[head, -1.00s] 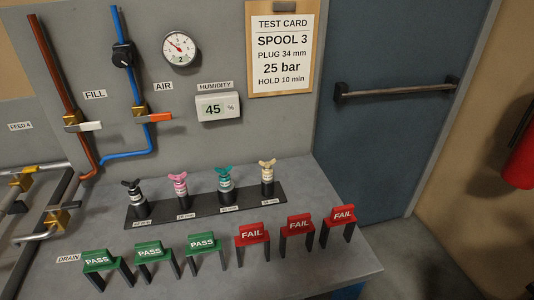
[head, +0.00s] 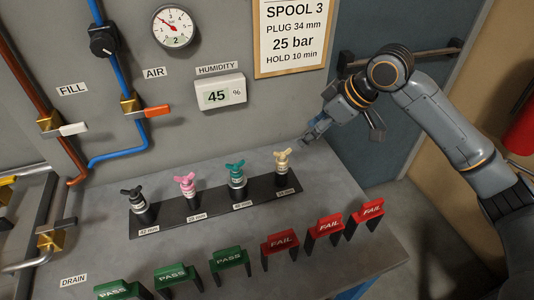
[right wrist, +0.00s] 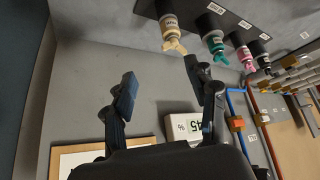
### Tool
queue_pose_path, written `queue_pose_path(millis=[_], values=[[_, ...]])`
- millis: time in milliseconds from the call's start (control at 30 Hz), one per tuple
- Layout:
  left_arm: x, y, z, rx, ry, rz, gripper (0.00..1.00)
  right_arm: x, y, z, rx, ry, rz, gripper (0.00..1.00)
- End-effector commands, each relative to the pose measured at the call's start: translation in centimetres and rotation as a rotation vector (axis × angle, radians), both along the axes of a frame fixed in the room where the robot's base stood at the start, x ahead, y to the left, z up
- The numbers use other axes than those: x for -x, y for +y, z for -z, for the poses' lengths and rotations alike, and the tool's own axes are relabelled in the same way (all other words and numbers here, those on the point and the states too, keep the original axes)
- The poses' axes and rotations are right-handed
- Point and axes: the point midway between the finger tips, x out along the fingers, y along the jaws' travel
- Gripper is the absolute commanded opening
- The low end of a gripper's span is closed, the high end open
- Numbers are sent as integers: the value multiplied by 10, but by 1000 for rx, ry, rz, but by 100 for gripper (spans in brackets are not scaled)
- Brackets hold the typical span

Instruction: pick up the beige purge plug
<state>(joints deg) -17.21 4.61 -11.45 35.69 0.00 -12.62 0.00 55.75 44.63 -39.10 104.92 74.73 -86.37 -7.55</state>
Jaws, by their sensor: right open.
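The beige purge plug (head: 283,166) stands upright at the right end of the black rack, with a wing-shaped top. In the right wrist view the beige plug (right wrist: 170,32) shows at the top, beyond the fingertips and nearer the right-hand finger. My right gripper (head: 342,131) is above and to the right of the plug, apart from it. In the right wrist view the gripper (right wrist: 161,84) is open, with nothing between its fingers. My left gripper is not in view.
Teal (head: 236,178), pink (head: 187,187) and black (head: 139,202) plugs stand left of the beige one in the rack (head: 212,205). Green PASS (head: 230,257) and red FAIL (head: 280,242) stands line the bench front. The humidity display (head: 219,93) is on the wall behind.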

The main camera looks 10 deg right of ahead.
Motion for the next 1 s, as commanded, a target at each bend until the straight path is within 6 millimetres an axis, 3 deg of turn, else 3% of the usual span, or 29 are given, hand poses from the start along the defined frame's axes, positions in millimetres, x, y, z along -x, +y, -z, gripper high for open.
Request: queue_pose_path(millis=[67,167,500,767,1000], values=[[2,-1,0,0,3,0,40,15,2,-4,27,28,-44,57],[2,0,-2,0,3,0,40,19,7,3,36,45,-61,57],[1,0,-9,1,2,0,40,1,33,57,31,44,-59,57],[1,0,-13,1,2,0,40,-5,41,74,32,42,-58,57],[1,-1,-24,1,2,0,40,-12,57,105,31,42,-58,57]])
